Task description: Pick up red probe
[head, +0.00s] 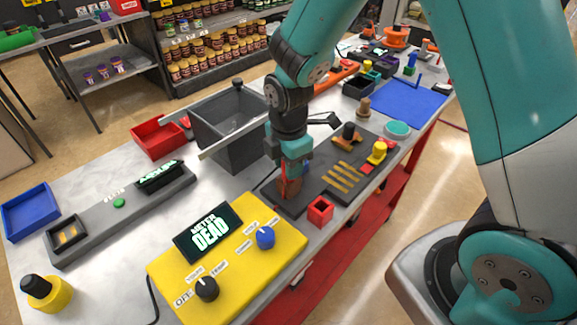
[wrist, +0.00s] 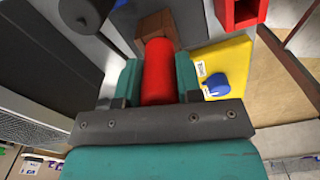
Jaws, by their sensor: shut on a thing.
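The red probe (wrist: 158,72) is a red rounded cylinder between the two teal fingers of my gripper (wrist: 160,88) in the wrist view. My gripper is shut on it. In the head view, my gripper (head: 291,170) points down over the bench, and a thin red strip of the probe (head: 284,182) shows beside a brown block (head: 291,188). The brown block also shows just beyond the probe in the wrist view (wrist: 157,24). I cannot tell whether the probe's lower end is still inside or touching the block.
A yellow meter (head: 228,262) reading "METER DEAD" stands in front, with black and blue knobs. A small red box (head: 320,211) is to the right of the gripper. A dark grey bin (head: 232,128) is behind it. A dark panel (head: 345,168) with brass strips lies right.

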